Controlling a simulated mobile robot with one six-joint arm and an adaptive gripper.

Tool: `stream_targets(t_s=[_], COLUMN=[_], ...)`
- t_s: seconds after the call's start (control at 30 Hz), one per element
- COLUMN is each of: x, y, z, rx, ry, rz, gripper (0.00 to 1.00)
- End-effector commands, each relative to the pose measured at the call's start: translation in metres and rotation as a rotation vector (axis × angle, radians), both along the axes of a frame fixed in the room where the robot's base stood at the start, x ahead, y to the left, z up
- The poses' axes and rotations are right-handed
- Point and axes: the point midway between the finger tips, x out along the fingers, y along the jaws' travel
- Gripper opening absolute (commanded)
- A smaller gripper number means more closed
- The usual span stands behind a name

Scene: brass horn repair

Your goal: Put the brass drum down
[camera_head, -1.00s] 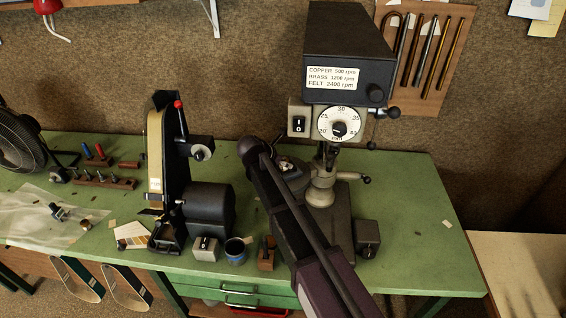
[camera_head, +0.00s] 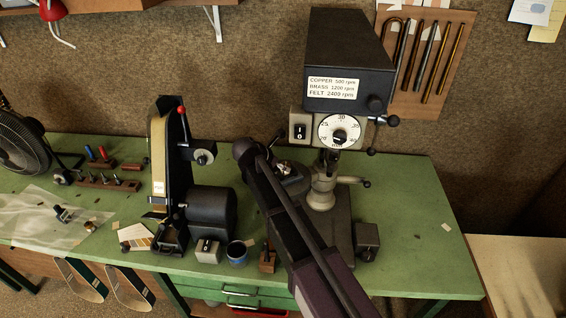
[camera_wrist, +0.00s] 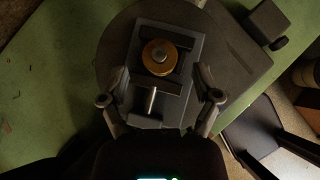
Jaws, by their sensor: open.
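The vise lies on the round dark table of the drill press. My gripper (camera_wrist: 161,72) is open, with one finger on each side of the vise and a gap between each finger and the drum. In the head view my arm hides the gripper and the drum; part of the vise (camera_head: 286,168) shows beside the arm.
The drill press (camera_head: 345,62) stands behind my arm on the green bench (camera_head: 410,200). A belt sander (camera_head: 172,165) with a dark motor is to the left. A blue tin (camera_head: 237,253), switch boxes and a small wooden block (camera_head: 267,258) stand near the front edge.

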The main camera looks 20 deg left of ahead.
Motion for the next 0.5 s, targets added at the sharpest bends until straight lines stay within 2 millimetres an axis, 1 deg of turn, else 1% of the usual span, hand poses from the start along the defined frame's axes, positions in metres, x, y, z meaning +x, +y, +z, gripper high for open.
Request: stream_targets(t_s=[0.03,0.5], x=[-0.005,-0.039], y=[0.002,0.019], z=[0.009,0.047], rx=[-0.001,-0.001], ry=[0.000,0.000], rz=[0.001,-0.001], gripper=[0.81,0.81])
